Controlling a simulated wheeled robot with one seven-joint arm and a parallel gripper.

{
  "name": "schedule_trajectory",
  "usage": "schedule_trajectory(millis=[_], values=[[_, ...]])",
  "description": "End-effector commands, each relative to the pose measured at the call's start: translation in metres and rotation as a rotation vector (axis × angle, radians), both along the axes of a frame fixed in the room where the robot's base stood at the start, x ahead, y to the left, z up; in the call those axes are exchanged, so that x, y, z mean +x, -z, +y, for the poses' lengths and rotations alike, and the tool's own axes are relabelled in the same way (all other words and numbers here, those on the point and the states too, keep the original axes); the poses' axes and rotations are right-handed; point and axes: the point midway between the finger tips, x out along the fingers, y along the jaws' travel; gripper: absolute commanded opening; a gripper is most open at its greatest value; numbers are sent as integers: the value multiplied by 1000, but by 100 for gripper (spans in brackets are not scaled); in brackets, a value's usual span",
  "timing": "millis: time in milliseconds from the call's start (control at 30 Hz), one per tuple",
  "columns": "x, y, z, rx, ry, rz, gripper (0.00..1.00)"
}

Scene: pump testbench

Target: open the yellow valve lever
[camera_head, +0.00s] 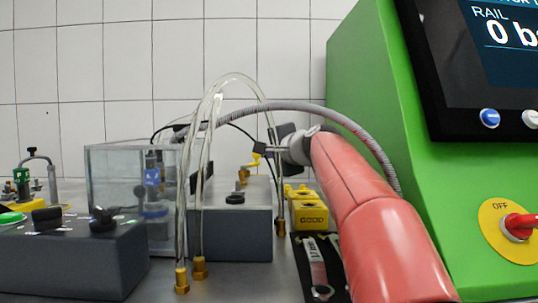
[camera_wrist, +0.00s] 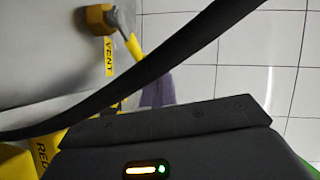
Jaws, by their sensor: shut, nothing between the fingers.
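The yellow valve lever (camera_head: 254,159) stands above the dark grey box behind the tubes in the head view. In the wrist view the yellow lever (camera_wrist: 134,47) slants down from a brass valve body (camera_wrist: 99,19), beside a yellow VENT label (camera_wrist: 109,57). My gripper (camera_head: 266,150) is at the right of the lever in the head view, very close to it. My dark gripper body covers the lower part of that view.
A black cable (camera_wrist: 130,75) crosses the wrist view diagonally. Clear tubes (camera_head: 183,200) and a grey hose (camera_head: 330,113) arch around my arm.

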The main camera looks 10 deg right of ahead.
Motion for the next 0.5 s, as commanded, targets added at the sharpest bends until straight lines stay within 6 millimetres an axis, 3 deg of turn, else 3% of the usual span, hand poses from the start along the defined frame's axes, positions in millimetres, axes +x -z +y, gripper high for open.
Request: schedule_trajectory(millis=[500], values=[[19, -3, 5, 3, -292, 1, 0]])
